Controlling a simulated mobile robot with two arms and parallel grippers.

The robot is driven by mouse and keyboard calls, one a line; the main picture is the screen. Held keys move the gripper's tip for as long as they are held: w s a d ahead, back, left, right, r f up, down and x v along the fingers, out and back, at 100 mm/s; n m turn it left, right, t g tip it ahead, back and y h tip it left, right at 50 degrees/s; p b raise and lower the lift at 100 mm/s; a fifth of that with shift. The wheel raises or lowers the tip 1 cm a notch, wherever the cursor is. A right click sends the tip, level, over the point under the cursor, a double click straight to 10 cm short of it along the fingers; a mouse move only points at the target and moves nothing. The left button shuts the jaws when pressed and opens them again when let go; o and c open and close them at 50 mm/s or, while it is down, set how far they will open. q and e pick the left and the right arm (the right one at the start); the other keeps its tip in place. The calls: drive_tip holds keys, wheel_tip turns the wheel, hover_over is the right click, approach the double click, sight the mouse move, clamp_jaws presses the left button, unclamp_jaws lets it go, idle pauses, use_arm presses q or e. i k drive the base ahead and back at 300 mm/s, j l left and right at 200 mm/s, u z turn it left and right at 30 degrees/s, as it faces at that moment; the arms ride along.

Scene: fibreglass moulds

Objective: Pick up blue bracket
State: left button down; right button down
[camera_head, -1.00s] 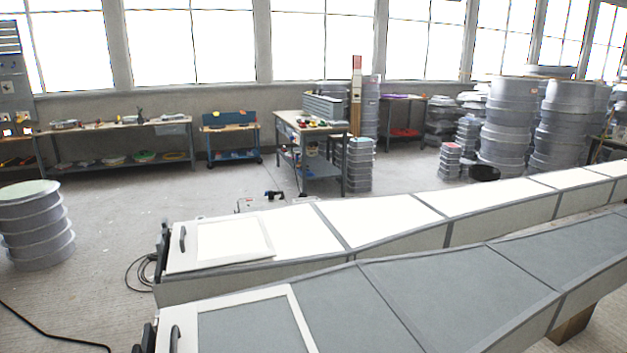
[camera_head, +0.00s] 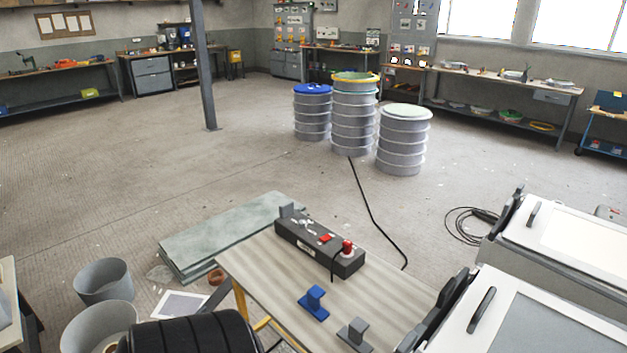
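The blue bracket (camera_head: 315,302) stands on a wood-topped table (camera_head: 270,285) in the lower middle of the head view. It has a flat base and an upright part. A similar grey bracket (camera_head: 355,336) stands just in front and to the right of it, apart from it. Neither of my grippers is in view.
A dark box with red parts (camera_head: 318,245) lies on the table behind the bracket. White-topped moulds (camera_head: 560,310) stand close on the right. Grey bins (camera_head: 103,281) and a black ribbed object (camera_head: 190,335) are at lower left. Open floor (camera_head: 190,180) lies beyond.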

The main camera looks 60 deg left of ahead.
sight(311, 302)
drive_tip(key=u, duration=1.85)
